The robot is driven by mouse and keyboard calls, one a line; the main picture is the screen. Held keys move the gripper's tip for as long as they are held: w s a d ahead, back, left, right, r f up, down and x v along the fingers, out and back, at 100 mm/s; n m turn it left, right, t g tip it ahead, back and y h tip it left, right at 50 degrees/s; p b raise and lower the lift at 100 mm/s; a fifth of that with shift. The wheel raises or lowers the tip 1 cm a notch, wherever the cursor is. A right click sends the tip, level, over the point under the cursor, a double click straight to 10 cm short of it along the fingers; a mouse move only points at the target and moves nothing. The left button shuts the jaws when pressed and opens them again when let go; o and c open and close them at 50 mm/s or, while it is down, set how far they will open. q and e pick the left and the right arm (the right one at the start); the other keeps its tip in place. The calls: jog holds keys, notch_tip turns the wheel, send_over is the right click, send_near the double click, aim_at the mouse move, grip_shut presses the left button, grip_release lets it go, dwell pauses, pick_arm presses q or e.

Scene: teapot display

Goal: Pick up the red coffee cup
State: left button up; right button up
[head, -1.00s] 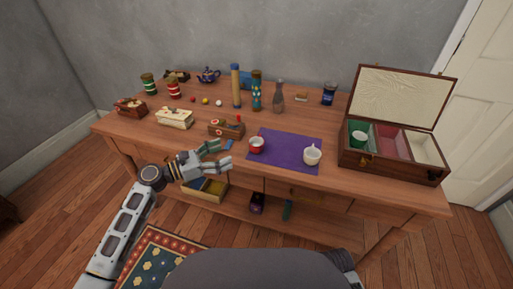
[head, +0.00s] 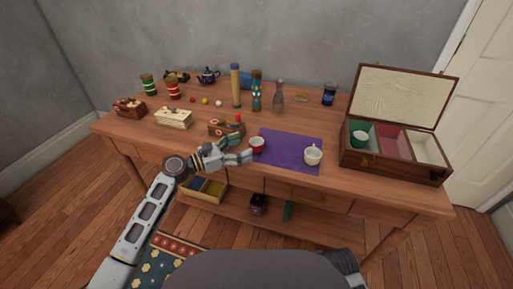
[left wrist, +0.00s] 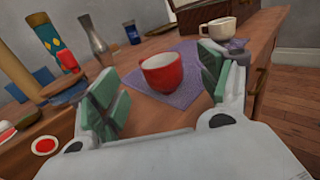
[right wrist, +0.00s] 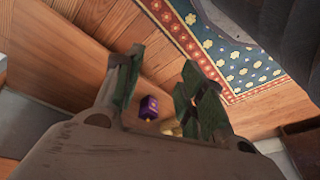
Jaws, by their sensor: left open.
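The red coffee cup (head: 257,146), white inside, stands upright at the left edge of the purple mat (head: 292,149) on the wooden table. My left gripper (head: 243,150) is open just left of it, its fingers pointing at the cup. In the left wrist view the red cup (left wrist: 162,73) shows ahead between the two green-padded fingers, a little beyond their tips, with nothing held. My right gripper (right wrist: 160,85) shows only in its own wrist view, fingers apart and empty, pointing down at the floor and a rug.
A white cup (head: 313,155) stands on the mat's right side. A small wooden tray (head: 226,128) with pieces lies behind my left gripper. Bottles stand at the back.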

aim_at(250, 143)
pick_arm(q)
jog(key=shift+w+d, duration=0.2)
jog(key=shift+d, duration=0.2)
pick_arm(e)
jog(key=shift+r, duration=0.15)
jog(key=shift+s, duration=0.15)
pick_arm(q)
jog(key=shift+d, duration=0.1)
jog(key=shift+w+d, duration=0.35)
jog(key=shift+d, duration=0.15)
jog(key=b+x, duration=0.1)
jog(key=x, duration=0.2)
jog(key=shift+w+d, duration=0.1)
jog(key=shift+d, duration=0.1)
jog(key=shift+w+d, duration=0.15)
jog(key=shift+d, duration=0.2)
pick_arm(e)
jog(key=shift+s+a+r, duration=0.1)
jog(key=shift+a+r, duration=0.05)
jog(key=shift+r, duration=0.45)
